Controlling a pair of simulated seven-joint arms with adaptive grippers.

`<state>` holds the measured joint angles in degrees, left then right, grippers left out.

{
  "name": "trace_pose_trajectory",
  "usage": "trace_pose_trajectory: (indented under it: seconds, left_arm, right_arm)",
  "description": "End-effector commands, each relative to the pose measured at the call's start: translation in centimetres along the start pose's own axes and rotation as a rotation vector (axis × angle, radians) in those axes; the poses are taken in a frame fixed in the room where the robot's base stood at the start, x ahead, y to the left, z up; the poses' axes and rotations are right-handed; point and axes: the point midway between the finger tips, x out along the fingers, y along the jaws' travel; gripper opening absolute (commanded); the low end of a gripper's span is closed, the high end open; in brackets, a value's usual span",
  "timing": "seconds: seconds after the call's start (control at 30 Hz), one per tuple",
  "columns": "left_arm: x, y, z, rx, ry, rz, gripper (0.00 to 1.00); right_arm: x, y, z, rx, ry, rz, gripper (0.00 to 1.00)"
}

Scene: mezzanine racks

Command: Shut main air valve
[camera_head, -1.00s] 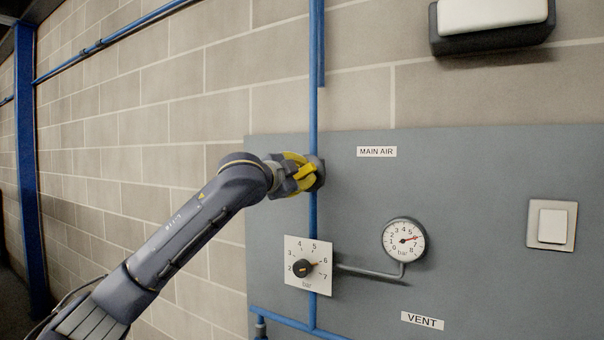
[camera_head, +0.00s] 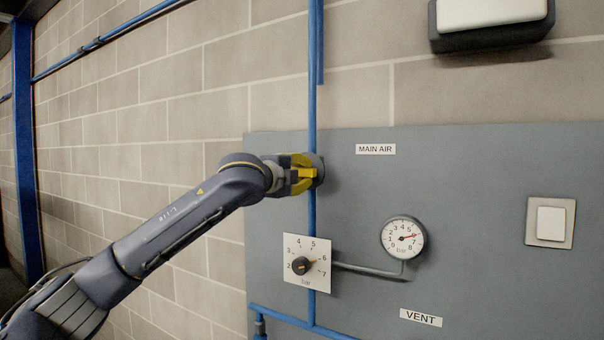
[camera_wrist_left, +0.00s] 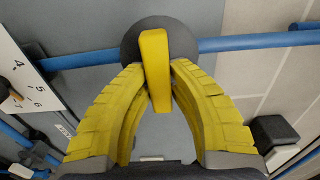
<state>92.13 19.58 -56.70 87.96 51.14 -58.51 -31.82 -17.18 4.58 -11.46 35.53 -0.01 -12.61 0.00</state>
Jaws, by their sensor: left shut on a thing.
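The main air valve has a round dark body (camera_wrist_left: 140,34) on the vertical blue pipe, left of the MAIN AIR label (camera_head: 376,149). Its yellow handle (camera_wrist_left: 155,62) stands between my fingers in the left wrist view and lies about crosswise to the pipe (camera_wrist_left: 90,60). My left gripper (camera_head: 308,174) is at the valve in the head view, its yellow fingers shut on the handle. The fingertips (camera_wrist_left: 158,68) touch both sides of it. In the head view the gripper partly hides the valve. My right gripper is not in view.
Below the valve are a regulator knob on a white dial plate (camera_head: 307,263) and a round pressure gauge (camera_head: 404,238) with a red needle. A VENT label (camera_head: 421,318) and a white switch (camera_head: 551,223) are on the grey panel (camera_head: 480,170). A lamp (camera_head: 491,20) hangs above.

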Motion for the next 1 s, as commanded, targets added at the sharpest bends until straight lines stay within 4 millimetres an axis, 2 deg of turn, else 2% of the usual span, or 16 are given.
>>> trace_pose_trajectory:
  seconds: [0.4,0.43,0.6,0.87,1.0]
  left_arm:
    - [0.00,-0.03,0.02,0.007,-0.001,-0.001,0.00]
    - [0.00,-0.03,0.02,0.007,-0.001,-0.001,0.24]
    - [0.00,-0.02,0.01,0.006,-0.001,0.000,0.44]
    - [-0.06,-0.01,0.01,0.005,0.000,0.000,0.44]
    - [-0.81,-0.02,0.07,0.006,-0.001,0.000,0.44]
  right_arm:
    - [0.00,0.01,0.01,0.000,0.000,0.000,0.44]
    - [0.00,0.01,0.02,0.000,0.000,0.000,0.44]
    - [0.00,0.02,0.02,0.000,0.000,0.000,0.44]
    - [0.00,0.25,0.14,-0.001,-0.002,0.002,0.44]
    - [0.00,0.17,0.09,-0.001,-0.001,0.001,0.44]
